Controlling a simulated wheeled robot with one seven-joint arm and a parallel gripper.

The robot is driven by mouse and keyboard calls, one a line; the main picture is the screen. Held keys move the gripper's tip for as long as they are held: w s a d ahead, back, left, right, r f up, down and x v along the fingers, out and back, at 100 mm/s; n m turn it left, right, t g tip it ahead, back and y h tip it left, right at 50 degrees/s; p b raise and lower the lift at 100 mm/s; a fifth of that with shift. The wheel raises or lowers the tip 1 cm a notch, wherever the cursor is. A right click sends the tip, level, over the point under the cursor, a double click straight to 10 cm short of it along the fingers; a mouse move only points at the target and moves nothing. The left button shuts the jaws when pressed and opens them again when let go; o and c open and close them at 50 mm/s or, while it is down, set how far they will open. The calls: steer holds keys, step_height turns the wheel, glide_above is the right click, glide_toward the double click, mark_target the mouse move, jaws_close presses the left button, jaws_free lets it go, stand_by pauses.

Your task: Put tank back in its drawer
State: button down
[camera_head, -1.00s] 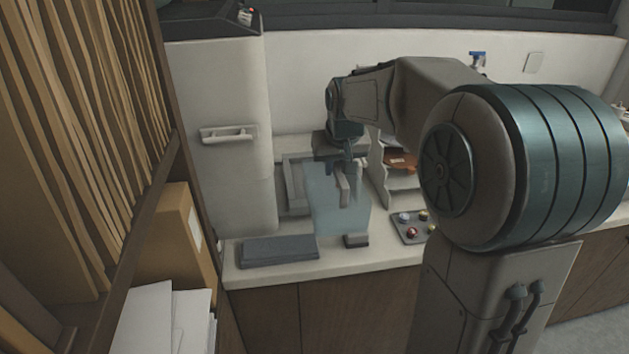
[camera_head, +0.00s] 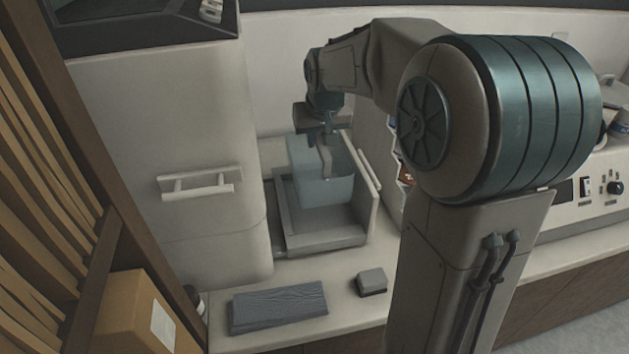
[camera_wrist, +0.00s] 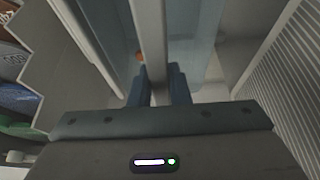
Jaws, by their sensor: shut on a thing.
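The tank is a clear bluish box (camera_head: 306,176) with a pale upright handle. My gripper (camera_head: 325,148) is shut on the tank's handle and holds the tank over the open drawer (camera_head: 345,238). The drawer is a grey tray pulled out to the right of the tall white machine, with a pale front panel on its right side. I cannot tell whether the tank's bottom touches the drawer. In the wrist view the two blue fingers (camera_wrist: 160,88) stand on either side of the pale handle bar, with the translucent tank wall beside it.
The white machine (camera_head: 165,150) with a bar handle stands left of the drawer. A folded grey cloth (camera_head: 279,306) and a small grey block (camera_head: 371,282) lie on the counter in front.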

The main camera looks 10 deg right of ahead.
mark_target(316, 175)
step_height(316, 175, down, 8)
steer(key=shift+s+f, duration=0.1)
steer(key=shift+f, duration=0.1)
stand_by(0.3)
steer(key=c, duration=1.8)
jaws_free()
steer(key=shift+f, duration=0.2)
steer(key=o, duration=0.4)
steer(key=shift+o, duration=0.2)
steer(key=shift+r, duration=0.15)
